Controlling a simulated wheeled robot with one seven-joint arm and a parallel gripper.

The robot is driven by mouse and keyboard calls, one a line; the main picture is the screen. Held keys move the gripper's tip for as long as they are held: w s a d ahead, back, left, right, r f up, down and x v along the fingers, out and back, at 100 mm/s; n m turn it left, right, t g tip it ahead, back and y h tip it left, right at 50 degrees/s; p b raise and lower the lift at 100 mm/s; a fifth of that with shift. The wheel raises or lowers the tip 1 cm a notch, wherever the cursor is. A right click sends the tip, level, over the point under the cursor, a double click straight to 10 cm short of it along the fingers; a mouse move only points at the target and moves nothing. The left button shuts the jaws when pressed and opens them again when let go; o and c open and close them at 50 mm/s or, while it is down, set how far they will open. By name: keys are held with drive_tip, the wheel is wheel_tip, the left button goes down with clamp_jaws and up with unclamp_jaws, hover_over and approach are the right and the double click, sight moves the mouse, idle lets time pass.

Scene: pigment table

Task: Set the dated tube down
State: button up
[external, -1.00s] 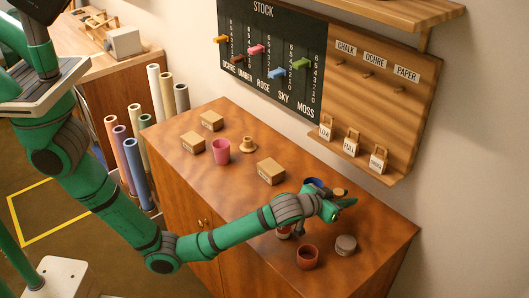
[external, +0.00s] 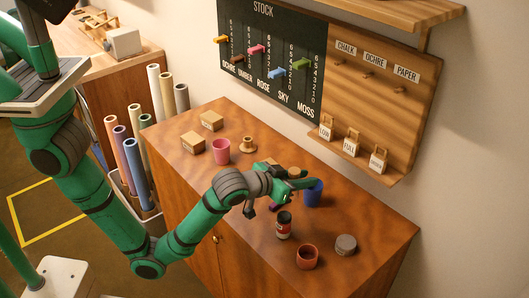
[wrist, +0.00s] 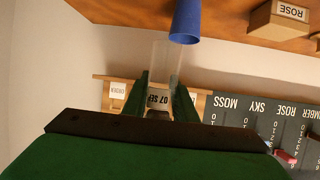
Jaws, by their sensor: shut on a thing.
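The clear part of the tube stretches from the fingers toward the table, beside the blue cup (wrist: 186,20). In the external view my gripper (external: 296,187) is above the table (external: 370,213), near the blue cup (external: 313,194). A tan round top (external: 297,171) shows at the fingers. I cannot tell whether the tube touches the table.
A dark red-labelled jar (external: 284,226), terracotta pot (external: 307,257) and grey tin (external: 346,244) stand toward the front right. The table's right part has free room.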

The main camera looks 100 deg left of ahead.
drive_tip(key=s+a+f+n+g+y, duration=0.2)
drive_tip(key=s+a+f+n+g, duration=0.15)
drive_tip(key=s+a, duration=0.8)
drive_tip(key=s+a+f+n+g+y, duration=0.2)
drive_tip(key=s+a+n+g, duration=0.2)
drive_tip(key=s+a, duration=0.75)
drive_tip(key=shift+m+t, duration=0.25)
drive_tip(key=shift+w+a+f, duration=0.2)
drive_tip(key=shift+a+f, duration=0.05)
drive_tip(key=shift+f, duration=0.95)
drive_tip(key=shift+w+a+f, duration=0.15)
drive_tip(key=shift+a+f, duration=0.05)
drive_tip(key=shift+f, duration=1.05)
drive_tip(key=shift+w+a+f, duration=0.2)
drive_tip(key=shift+a+f, duration=0.05)
drive_tip(key=shift+f, duration=0.95)
drive_tip(key=shift+f, duration=0.15)
drive_tip(key=o, duration=0.7)
drive_tip(key=shift+o, duration=0.2)
drive_tip(key=shift+d+r, duration=0.25)
drive_tip(key=v, duration=1.1)
drive_tip(key=shift+s+d, duration=0.15)
drive_tip(key=shift+d, duration=0.1)
